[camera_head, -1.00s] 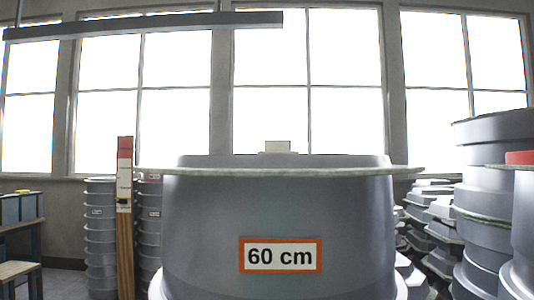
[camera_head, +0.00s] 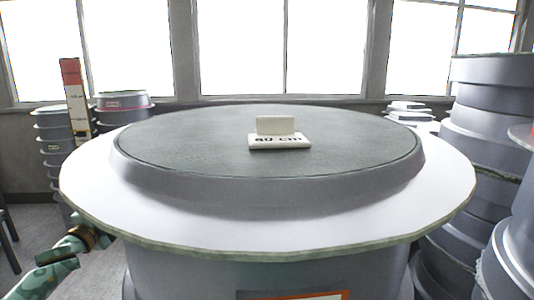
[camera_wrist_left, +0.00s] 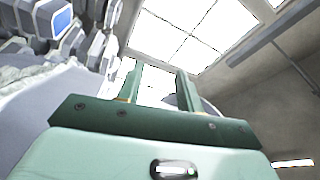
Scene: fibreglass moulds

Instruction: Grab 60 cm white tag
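The white tag (camera_head: 279,141) lies on the grey-green top of the large mould (camera_head: 210,145). It has a flat base with dark lettering that seems to read 60 cm, and a raised white block (camera_head: 276,125) on it. Nothing touches it except the mould. Part of my left arm shows at the lower left in the head view, beside the mould's wide rim; its gripper is not clear there. In the left wrist view my left gripper (camera_wrist_left: 158,80) is open and empty, with its two green fingers apart. My right gripper is not in view.
The mould's wide white flange (camera_head: 440,195) sticks out all round below its top. An orange-framed label (camera_head: 292,296) is cut off at the bottom. Stacked grey moulds (camera_head: 490,130) stand close on the right. A red-topped post (camera_head: 72,90) and more stacks (camera_head: 55,135) stand at the left.

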